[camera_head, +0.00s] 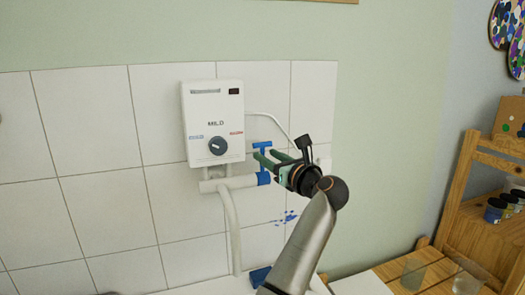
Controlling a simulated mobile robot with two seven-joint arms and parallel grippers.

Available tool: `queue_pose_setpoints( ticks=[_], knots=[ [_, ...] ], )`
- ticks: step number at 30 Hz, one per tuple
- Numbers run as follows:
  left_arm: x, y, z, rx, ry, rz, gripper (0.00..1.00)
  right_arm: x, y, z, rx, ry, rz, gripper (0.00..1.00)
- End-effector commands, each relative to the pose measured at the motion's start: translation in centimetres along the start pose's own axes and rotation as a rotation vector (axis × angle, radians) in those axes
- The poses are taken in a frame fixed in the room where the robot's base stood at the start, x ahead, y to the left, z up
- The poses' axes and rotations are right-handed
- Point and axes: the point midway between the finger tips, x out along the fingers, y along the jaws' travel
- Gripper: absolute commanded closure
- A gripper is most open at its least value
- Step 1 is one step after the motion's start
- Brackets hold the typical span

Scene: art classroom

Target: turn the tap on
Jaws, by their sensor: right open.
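The tap (262,147) has a blue T-shaped handle on a white pipe, below and right of the white water heater (212,100) on the tiled wall. A blue collar shows at the pipe's end under the handle. My right gripper (266,155) comes from the lower right, with its green fingers open and pointing left at the handle. The fingertips overlap the handle's stem in the picture; I cannot tell whether they touch it. The gripper hides part of the tap's right side. My left gripper is not in view.
The heater has a dark round knob (217,146). A white pipe (232,230) runs down from the tap. A wooden table with clear cups (413,272) and a wooden shelf with paint jars (495,209) stand at the right. The wall left of the heater is clear.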

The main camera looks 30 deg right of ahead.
Motion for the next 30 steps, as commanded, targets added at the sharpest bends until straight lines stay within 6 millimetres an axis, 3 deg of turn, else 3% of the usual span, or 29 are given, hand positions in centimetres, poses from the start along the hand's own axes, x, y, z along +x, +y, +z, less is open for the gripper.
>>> queue_pose_setpoints(
  ticks=[7,19,30],
  knots=[
    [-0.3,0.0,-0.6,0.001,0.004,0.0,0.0,2.6,0.0,0.1,-0.002,0.001,0.001,0.54],
    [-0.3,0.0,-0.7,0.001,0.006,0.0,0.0,3.2,0.0,0.0,-0.002,0.0,0.0,0.54],
    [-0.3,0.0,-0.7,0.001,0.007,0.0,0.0,3.1,0.0,0.0,-0.001,0.0,0.0,0.96]
  ],
)
